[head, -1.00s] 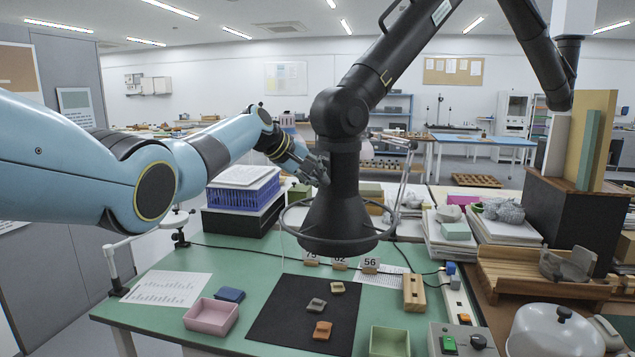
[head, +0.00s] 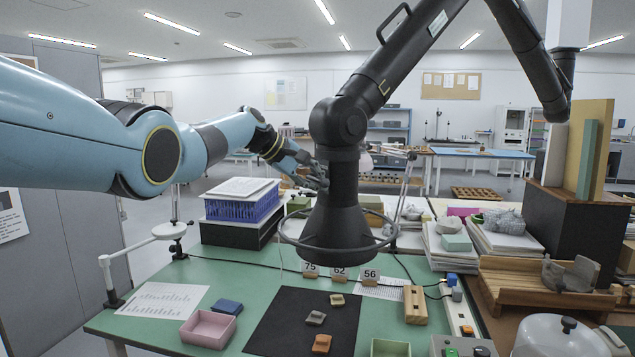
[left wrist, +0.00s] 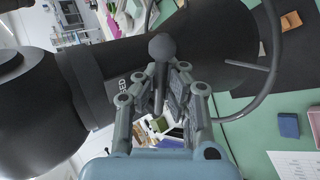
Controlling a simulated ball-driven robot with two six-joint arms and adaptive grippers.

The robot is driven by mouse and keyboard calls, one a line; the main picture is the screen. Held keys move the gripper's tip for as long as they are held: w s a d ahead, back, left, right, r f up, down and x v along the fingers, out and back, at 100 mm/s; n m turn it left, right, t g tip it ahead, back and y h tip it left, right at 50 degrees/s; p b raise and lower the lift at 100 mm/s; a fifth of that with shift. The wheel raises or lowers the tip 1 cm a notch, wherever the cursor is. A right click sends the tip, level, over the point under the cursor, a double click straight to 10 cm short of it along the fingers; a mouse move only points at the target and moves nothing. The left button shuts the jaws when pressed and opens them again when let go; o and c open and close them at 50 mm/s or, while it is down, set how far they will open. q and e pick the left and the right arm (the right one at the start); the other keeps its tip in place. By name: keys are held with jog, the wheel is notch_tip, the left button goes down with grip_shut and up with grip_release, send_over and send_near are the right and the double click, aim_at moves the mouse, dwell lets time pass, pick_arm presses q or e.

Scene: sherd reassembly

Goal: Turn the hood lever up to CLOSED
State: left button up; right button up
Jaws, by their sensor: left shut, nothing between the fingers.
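The black fume hood (head: 338,222) hangs over the green table, with a thin ring around its lower part. My left gripper (head: 318,178) is at the left side of the hood's neck. In the left wrist view, the hood lever (left wrist: 162,47) shows as a dark round knob with a thin stem, in line with my left fingertips (left wrist: 165,72). The fingers are shut with nothing held; whether they touch the lever I cannot tell. My right gripper is out of view.
Below the hood, a black mat (head: 282,335) holds several small sherds. A pink tray (head: 208,330) and a blue block (head: 227,307) lie left of it. Numbered tags (head: 340,273) stand behind the mat. A blue crate (head: 240,206) stands at the back left.

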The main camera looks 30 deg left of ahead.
pick_arm(q)
jog(key=o, duration=0.4)
jog(key=v, duration=1.2)
